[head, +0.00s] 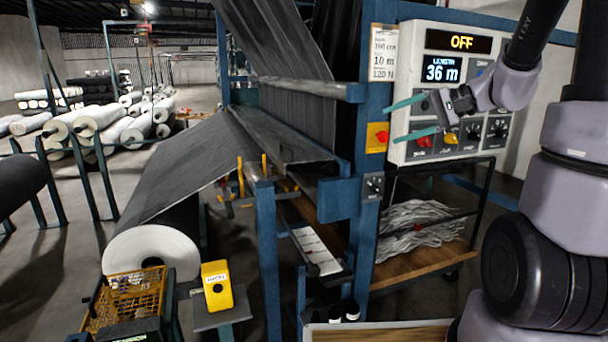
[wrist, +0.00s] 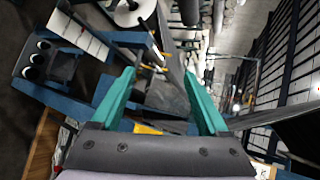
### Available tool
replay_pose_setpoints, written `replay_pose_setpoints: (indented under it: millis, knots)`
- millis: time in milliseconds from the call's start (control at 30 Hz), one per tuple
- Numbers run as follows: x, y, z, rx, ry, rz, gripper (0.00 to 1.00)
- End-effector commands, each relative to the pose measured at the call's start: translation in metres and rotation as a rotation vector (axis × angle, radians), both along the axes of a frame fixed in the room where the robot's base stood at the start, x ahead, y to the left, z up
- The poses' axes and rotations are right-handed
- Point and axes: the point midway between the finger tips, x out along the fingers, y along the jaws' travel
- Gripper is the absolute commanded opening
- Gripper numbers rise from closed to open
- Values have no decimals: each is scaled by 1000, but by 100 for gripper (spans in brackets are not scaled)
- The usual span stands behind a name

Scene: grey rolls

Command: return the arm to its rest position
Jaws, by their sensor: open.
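My gripper (head: 398,120) is in front of the control panel (head: 480,50) in the head view, its two teal fingers pointing left. The fingers are apart with nothing between them. In the wrist view my gripper (wrist: 160,95) also shows open and empty, with the machine beyond it. My arm comes in from the right side of the head view and is bent at the elbow. The panel's displays read "OFF" and "36 m". The gripper hides part of the panel's left side.
A blue machine frame (head: 268,260) stands left of the panel. A yellow box (head: 217,286) and a yellow crate (head: 125,300) are low at the front. A shelf cart (head: 430,262) with grey strands is below the panel. White rolls (head: 75,122) lie far left, beyond open floor.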

Motion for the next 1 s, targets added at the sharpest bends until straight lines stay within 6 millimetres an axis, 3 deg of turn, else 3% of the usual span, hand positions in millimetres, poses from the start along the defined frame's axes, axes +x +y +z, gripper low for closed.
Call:
replay_pose_setpoints:
  millis: [33,167,300,400,633,1000]
  knots:
    - [-22,11,7,-69,9,43,78]
    - [-72,23,10,-272,48,103,78]
    - [-113,18,15,-504,31,95,78]
    - [-134,7,21,-654,-17,50,78]
    - [-156,-15,41,-860,-147,-75,78]
    - [-160,-21,47,-896,-181,-111,78]
